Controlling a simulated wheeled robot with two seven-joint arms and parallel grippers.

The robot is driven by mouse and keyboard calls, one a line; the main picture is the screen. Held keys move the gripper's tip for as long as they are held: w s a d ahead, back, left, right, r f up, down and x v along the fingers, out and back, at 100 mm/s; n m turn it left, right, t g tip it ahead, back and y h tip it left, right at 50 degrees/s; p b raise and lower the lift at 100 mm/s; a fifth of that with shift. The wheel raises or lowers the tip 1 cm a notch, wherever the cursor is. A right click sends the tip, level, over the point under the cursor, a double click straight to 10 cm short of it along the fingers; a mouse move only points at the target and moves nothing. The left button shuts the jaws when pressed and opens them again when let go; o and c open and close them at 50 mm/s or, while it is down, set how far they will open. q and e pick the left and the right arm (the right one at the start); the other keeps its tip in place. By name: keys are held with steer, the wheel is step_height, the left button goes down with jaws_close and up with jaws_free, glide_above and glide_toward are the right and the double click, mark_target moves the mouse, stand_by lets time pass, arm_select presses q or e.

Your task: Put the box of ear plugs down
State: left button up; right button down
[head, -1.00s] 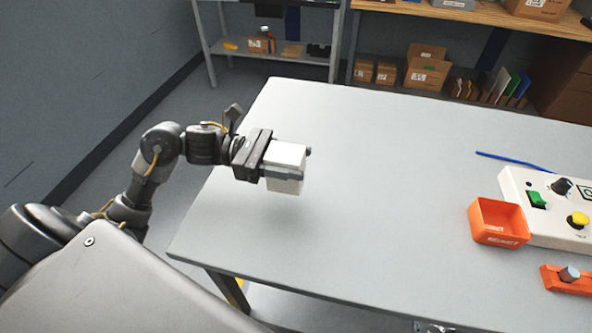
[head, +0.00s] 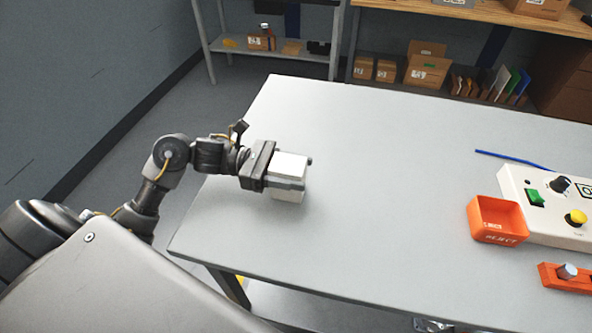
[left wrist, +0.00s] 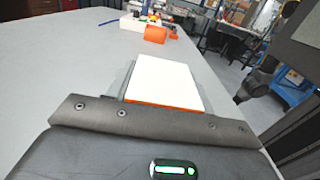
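The box of ear plugs (head: 289,165) is a white box near the left side of the grey table. My left gripper (head: 287,178) is shut on it, with fingers along its sides. The box is upright and at or very near the table top; I cannot tell for sure whether it touches. In the left wrist view the box's white top (left wrist: 165,82) shows with an orange edge, just beyond the gripper body.
The table (head: 370,190) is clear around the box. An orange reject bin (head: 497,220), a white control panel (head: 550,205), an orange fixture (head: 566,277) and a blue pen-like rod (head: 515,161) are at the right. Shelves with cartons (head: 427,68) stand behind.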

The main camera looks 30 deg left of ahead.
mark_target(274, 169)
arm_select(q)
steer(key=o, duration=0.3)
steer(key=shift+o, duration=0.2)
arm_select(e)
steer(key=shift+w+r, duration=0.1)
steer(key=shift+w, duration=0.05)
steer(key=shift+d, duration=0.1)
arm_select(q)
steer(key=shift+r+p, duration=0.3)
steer(key=shift+p, duration=0.05)
steer(key=b+v, duration=0.1)
steer(key=v, duration=0.1)
steer(key=f+b+v, duration=0.1)
steer(key=v, duration=0.1)
steer(key=shift+s+a, duration=0.1)
steer(key=shift+a, duration=0.15)
steer(key=b+v, duration=0.1)
steer(key=v, duration=0.2)
steer(key=b+v, duration=0.1)
steer(key=v, duration=0.3)
steer(key=shift+r+b, duration=0.25)
steer(key=shift+b, duration=0.15)
steer(key=shift+a+r, duration=0.1)
steer(key=shift+a, duration=0.15)
arm_select(e)
steer(key=w+a+r, duration=0.1)
steer(key=w+a, duration=0.2)
steer(key=w, duration=0.5)
steer(key=shift+r+t, duration=0.15)
steer(key=shift+t, duration=0.15)
